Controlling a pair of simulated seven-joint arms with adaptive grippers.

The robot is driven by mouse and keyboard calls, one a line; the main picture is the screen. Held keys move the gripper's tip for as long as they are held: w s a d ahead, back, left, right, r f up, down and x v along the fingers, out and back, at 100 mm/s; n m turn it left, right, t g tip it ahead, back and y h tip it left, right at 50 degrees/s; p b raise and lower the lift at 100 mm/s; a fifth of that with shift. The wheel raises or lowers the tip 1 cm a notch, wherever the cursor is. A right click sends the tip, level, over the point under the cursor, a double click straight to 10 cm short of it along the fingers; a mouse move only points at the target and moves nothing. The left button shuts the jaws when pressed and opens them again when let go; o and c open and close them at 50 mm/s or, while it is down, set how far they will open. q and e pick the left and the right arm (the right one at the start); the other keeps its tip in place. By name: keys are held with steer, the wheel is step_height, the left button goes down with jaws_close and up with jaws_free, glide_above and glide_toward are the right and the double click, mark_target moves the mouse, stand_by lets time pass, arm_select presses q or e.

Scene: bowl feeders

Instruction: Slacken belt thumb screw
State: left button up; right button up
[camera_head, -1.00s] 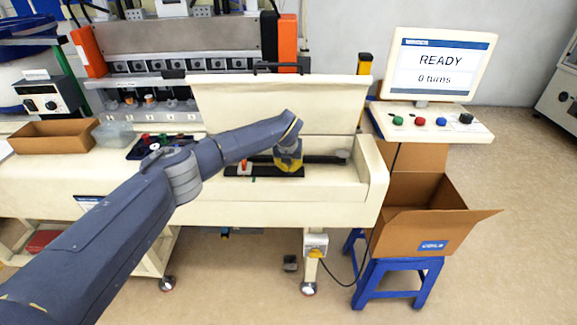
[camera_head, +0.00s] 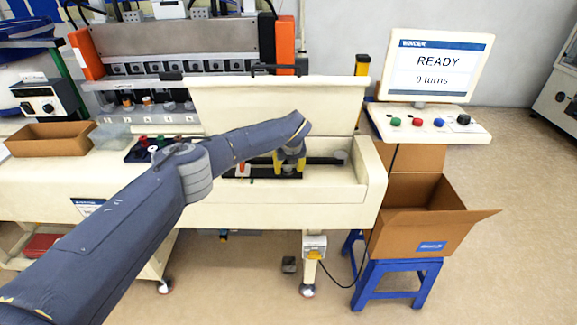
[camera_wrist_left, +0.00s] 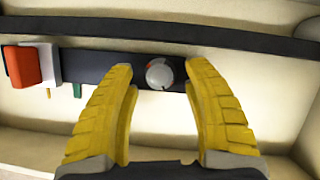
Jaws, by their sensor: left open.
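The thumb screw is a round grey knob (camera_wrist_left: 160,73) with a red mark, on a dark bar (camera_wrist_left: 105,66) in the left wrist view. My left gripper (camera_wrist_left: 160,80) is open, with its yellow fingertips on either side of the knob and gaps showing between. In the head view the left gripper (camera_head: 289,165) reaches down into the open cream machine bay, and the knob cannot be made out there. The right gripper does not show.
An orange-red block (camera_wrist_left: 22,67) with a white part sits at the bar's left end. A dark belt-like strip (camera_wrist_left: 200,36) runs behind the bar. The raised cream lid (camera_head: 270,105) stands behind the arm. A monitor (camera_head: 432,66) reads READY, 0 turns.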

arm_select(q)
steer(key=v, duration=1.2)
stand_by(0.3)
